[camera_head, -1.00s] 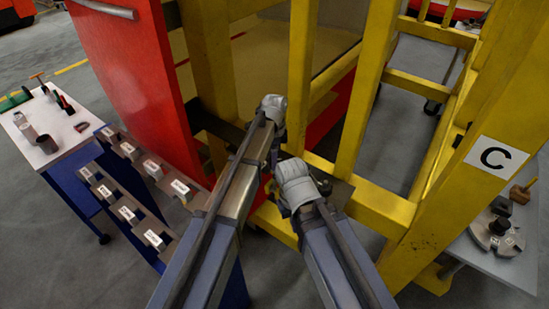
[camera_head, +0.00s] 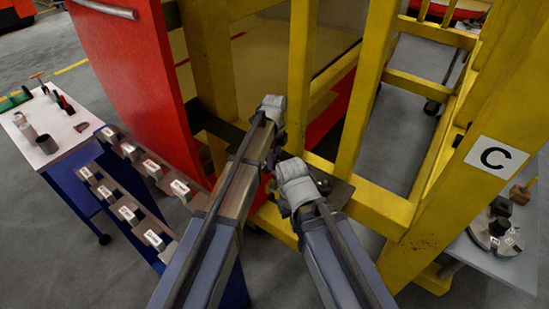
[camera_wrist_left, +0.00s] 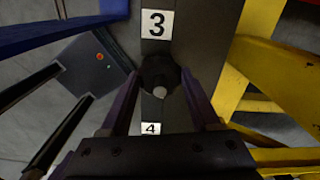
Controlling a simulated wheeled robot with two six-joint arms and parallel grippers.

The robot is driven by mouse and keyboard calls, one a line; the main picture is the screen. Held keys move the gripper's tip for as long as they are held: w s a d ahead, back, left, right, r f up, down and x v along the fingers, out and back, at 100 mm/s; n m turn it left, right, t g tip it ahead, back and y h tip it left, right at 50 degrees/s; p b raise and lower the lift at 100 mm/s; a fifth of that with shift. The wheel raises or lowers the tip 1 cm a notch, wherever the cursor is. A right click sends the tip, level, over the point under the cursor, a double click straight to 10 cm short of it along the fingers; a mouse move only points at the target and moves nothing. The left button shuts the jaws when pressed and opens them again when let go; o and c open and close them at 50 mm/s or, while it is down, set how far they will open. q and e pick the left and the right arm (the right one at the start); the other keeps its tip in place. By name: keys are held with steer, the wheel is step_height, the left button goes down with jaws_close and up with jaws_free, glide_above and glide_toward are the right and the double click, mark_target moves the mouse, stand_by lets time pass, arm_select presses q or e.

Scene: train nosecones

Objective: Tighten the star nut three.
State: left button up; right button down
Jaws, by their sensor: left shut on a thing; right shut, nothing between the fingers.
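In the left wrist view, a dark star nut (camera_wrist_left: 152,72) sits on a dark beam just below a white label "3" (camera_wrist_left: 156,23). A pale round end shows at its middle. My left gripper (camera_wrist_left: 160,95) has one finger on each side of the nut and is shut on it. In the head view, my left gripper (camera_head: 273,152) is the higher one, by the yellow frame, and its wrist and arm hide the nut. My right gripper (camera_head: 325,187) is lower and to the right, close beside it, shut and empty; its fingertips are hard to make out.
A yellow frame (camera_head: 370,200) with a "C" sign (camera_head: 495,157) stands close on the right. A red panel (camera_head: 135,80) is at the left. A label "4" (camera_wrist_left: 150,128) lies farther along the beam. Side tables hold tools and labelled blocks.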

arm_select(q)
steer(key=o, duration=1.4)
steer(key=shift+r, duration=0.1)
step_height(320, 180, up, 8)
steer(key=p, duration=0.8)
steer(key=shift+f, duration=0.2)
steer(key=shift+f, duration=0.1)
